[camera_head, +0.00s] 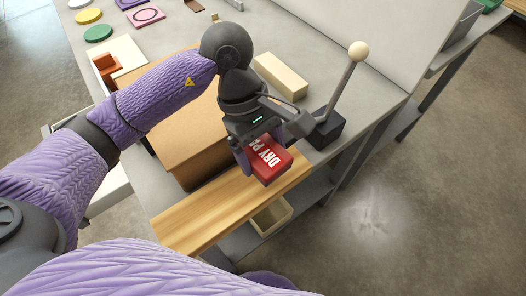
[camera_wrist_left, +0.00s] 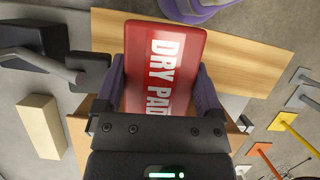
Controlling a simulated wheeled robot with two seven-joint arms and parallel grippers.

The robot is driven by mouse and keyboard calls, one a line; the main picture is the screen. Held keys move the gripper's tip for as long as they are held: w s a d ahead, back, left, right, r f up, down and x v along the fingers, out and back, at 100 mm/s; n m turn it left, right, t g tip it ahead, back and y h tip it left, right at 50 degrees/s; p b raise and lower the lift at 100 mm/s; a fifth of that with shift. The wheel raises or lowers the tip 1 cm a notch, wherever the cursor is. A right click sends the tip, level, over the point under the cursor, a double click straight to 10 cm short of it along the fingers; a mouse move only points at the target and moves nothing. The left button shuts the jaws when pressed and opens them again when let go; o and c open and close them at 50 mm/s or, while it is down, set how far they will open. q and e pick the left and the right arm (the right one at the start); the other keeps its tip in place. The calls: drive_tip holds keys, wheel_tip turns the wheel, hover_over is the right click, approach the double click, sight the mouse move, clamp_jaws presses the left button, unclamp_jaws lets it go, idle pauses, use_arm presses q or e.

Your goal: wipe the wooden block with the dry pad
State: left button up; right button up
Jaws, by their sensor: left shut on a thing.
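My left gripper (camera_head: 258,148) is shut on the red dry pad (camera_head: 272,164), which has white "DRY PAD" lettering. The pad shows between the two fingers in the left wrist view (camera_wrist_left: 160,50). A pale wooden block (camera_head: 281,75) lies on the grey table behind and to the right of the gripper, apart from the pad. It also shows at the left of the left wrist view (camera_wrist_left: 42,126). The pad is over the right part of a wooden board (camera_head: 205,218) at the table's front edge; I cannot tell if they touch. My right gripper is not in view.
A dark base with an upright, ball-topped lever (camera_head: 345,80) stands just right of the pad. A brown box (camera_head: 185,135) is left of the gripper, partly hidden by my arm. Coloured discs (camera_head: 98,33) lie at the back left. A small bin (camera_head: 270,217) sits below the board.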

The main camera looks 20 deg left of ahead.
use_arm(q)
wheel_tip(320, 180, up, 3)
drive_tip(key=shift+f+p, duration=0.2)
drive_tip(key=shift+p, duration=0.45)
drive_tip(key=shift+r, duration=0.25)
